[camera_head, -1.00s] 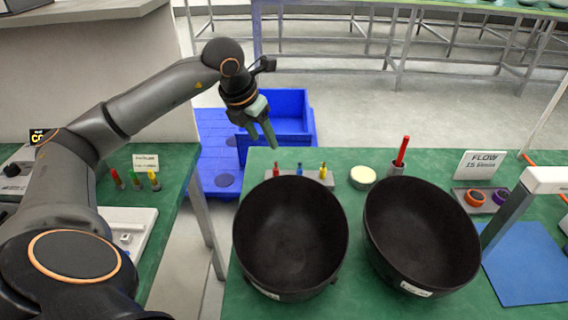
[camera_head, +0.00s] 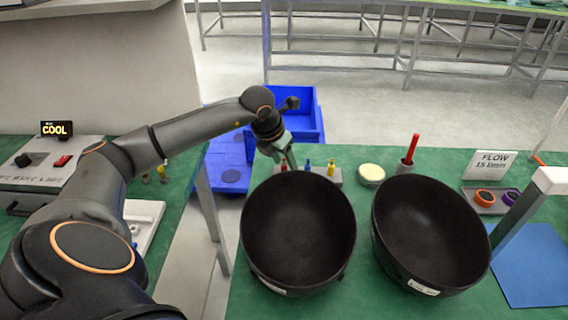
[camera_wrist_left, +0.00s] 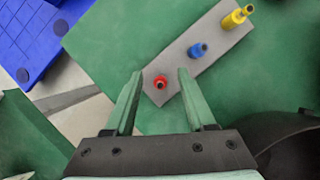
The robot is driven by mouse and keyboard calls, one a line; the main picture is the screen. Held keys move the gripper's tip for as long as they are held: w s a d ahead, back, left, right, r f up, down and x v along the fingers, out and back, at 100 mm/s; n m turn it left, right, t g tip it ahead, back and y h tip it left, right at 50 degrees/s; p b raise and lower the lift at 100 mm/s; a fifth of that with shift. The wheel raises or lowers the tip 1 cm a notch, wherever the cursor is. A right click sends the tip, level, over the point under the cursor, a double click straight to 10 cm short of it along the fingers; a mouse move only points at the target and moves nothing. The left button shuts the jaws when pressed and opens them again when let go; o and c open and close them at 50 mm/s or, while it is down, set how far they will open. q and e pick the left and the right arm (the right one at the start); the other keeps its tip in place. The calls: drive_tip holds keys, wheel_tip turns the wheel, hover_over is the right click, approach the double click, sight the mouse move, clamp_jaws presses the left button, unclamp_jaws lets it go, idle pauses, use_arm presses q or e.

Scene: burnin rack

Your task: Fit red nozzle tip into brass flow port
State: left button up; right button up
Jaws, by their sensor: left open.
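The red nozzle tip (camera_wrist_left: 160,82) stands at one end of a grey holder strip (camera_wrist_left: 174,65), beside a blue tip (camera_wrist_left: 198,49) and a yellow tip (camera_wrist_left: 239,16). In the head view the red tip is mostly hidden by my left gripper (camera_head: 289,164). My left gripper is open, pointing down over that end of the strip. In the left wrist view the red tip shows between its two green fingers (camera_wrist_left: 157,76), apart from both. I cannot pick out the brass flow port in either view. My right gripper is not in view.
Two large black bowls (camera_head: 298,226) (camera_head: 432,232) stand just in front of the strip. A cream round lid (camera_head: 371,174) and a cup with a red stick (camera_head: 408,160) are to its right. A FLOW sign (camera_head: 490,165), orange and purple rings and a blue mat (camera_head: 531,264) are further right.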

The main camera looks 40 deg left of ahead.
use_arm(q)
clamp_jaws()
idle(0.3)
drive_tip(key=shift+r, duration=0.15)
idle(0.3)
drive_tip(key=shift+r, duration=0.55)
wheel_tip(320, 180, up, 2)
drive_tip(key=shift+s+r, duration=0.15)
drive_tip(key=shift+r, duration=0.05)
drive_tip(key=s+d+r, duration=0.2)
drive_tip(key=s+r, duration=0.1)
drive_tip(key=s, duration=0.1)
drive_tip(key=s+d+r, duration=0.1)
drive_tip(key=s+r, duration=0.2)
drive_tip(key=s, duration=0.1)
drive_tip(key=s+d+r+b, duration=0.1)
drive_tip(key=s+d+r, duration=0.1)
drive_tip(key=s+r, duration=0.1)
drive_tip(key=shift+s+d, duration=0.35)
drive_tip(key=shift+s, duration=0.1)
drive_tip(key=shift+s+d+r, duration=0.15)
drive_tip(key=shift+s+r, duration=0.05)
drive_tip(key=shift+s, duration=0.05)
